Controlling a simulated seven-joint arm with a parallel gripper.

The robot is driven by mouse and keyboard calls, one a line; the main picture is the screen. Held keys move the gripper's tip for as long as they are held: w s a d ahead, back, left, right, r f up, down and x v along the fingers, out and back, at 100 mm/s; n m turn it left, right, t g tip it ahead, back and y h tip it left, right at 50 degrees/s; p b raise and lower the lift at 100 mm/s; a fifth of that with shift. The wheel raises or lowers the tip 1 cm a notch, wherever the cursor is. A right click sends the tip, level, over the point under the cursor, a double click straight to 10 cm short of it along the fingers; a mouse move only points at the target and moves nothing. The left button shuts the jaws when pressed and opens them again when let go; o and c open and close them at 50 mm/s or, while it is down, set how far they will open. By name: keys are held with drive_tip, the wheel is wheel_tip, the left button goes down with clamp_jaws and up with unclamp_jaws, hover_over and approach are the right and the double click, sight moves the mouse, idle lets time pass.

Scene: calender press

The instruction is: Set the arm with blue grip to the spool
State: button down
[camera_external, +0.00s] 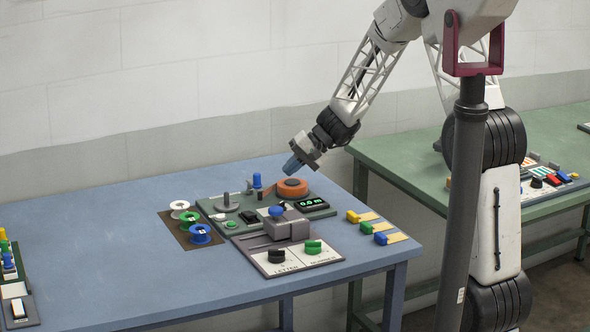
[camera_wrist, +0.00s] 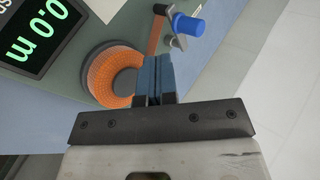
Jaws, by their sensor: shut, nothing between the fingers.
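The arm with the blue grip (camera_external: 257,180) stands on the back of a grey-green panel. In the wrist view the blue grip (camera_wrist: 188,25) sits on a small grey bracket, beside an orange-brown strip. The orange spool (camera_external: 292,188) lies on the same panel just right of the grip; in the wrist view the spool (camera_wrist: 100,80) is left of my fingers and partly hidden by them. My gripper (camera_external: 291,166) is shut and empty, with blue fingertips, above and behind the spool. In the wrist view my gripper (camera_wrist: 158,78) appears between the spool and the blue grip, touching neither clearly.
The panel also carries a grey spindle (camera_external: 226,203) and a display (camera_external: 312,204) reading 0.0 m. White, green and blue reels lie on a brown mat (camera_external: 176,231) at left. A blue-knobbed grey block (camera_external: 288,226) stands in front. Coloured tabs (camera_external: 366,227) lie at right.

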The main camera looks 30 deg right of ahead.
sight(259, 181)
drive_tip(key=a, duration=0.1)
drive_tip(key=a+f, duration=0.1)
drive_tip(key=w+a, duration=0.1)
drive_tip(key=shift+f, duration=0.3)
drive_tip(key=shift+w+a, duration=0.2)
drive_tip(key=shift+a, duration=0.4)
drive_tip(key=shift+w+a, duration=0.2)
drive_tip(key=shift+a, duration=0.4)
drive_tip(key=shift+s+a+m, duration=0.15)
drive_tip(key=shift+a+m, duration=0.05)
drive_tip(key=shift+m, duration=0.1)
drive_tip(key=shift+s+a+m+t+h, duration=0.2)
drive_tip(key=shift+a+m+t+h, duration=0.35)
drive_tip(key=shift+m+t, duration=0.4)
drive_tip(key=shift+s+a+m+t+h, duration=0.1)
drive_tip(key=shift+a+m+t+h, duration=0.7)
drive_tip(key=shift+m, duration=0.65)
drive_tip(key=shift+a+m+t+h, duration=0.45)
drive_tip(key=shift+a+m+t, duration=0.3)
drive_tip(key=shift+m, duration=0.25)
drive_tip(key=shift+a, duration=0.2)
drive_tip(key=shift+w+a, duration=0.2)
drive_tip(key=shift+a, duration=0.1)
drive_tip(key=shift+s+d, duration=0.1)
drive_tip(key=shift+s, duration=0.1)
